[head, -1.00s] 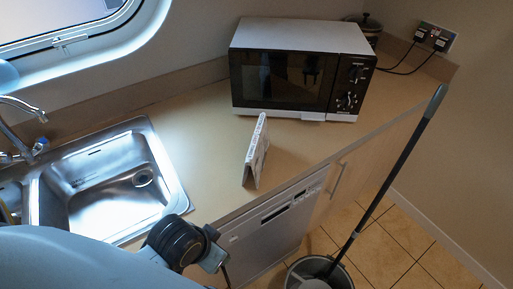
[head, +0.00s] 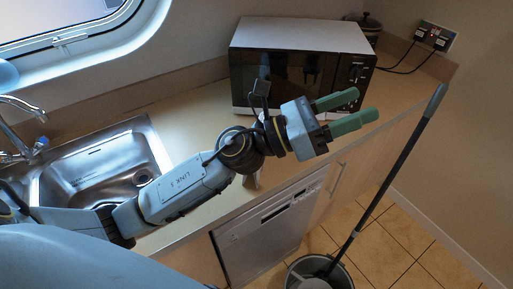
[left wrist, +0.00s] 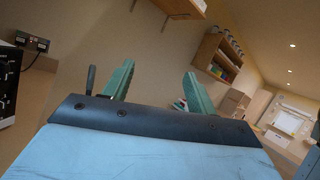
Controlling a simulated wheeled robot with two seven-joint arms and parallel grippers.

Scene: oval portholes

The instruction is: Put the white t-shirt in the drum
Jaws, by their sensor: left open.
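No white t-shirt and no drum opening show in either view. My left gripper (head: 345,112) is open and empty, with two green fingers pointing right in front of the microwave in the head view. In the left wrist view its fingers (left wrist: 155,85) stand apart with only wall and room beyond them. My right gripper is not in view. A white-fronted appliance (head: 270,228) with a control strip is built in under the counter; its door looks shut.
A black and white microwave (head: 290,65) stands on the counter (head: 195,100). A steel sink (head: 95,170) is at the left. A mop (head: 385,180) leans from a bucket (head: 335,275) on the tiled floor. Shelves (left wrist: 217,58) hang on the wall in the left wrist view.

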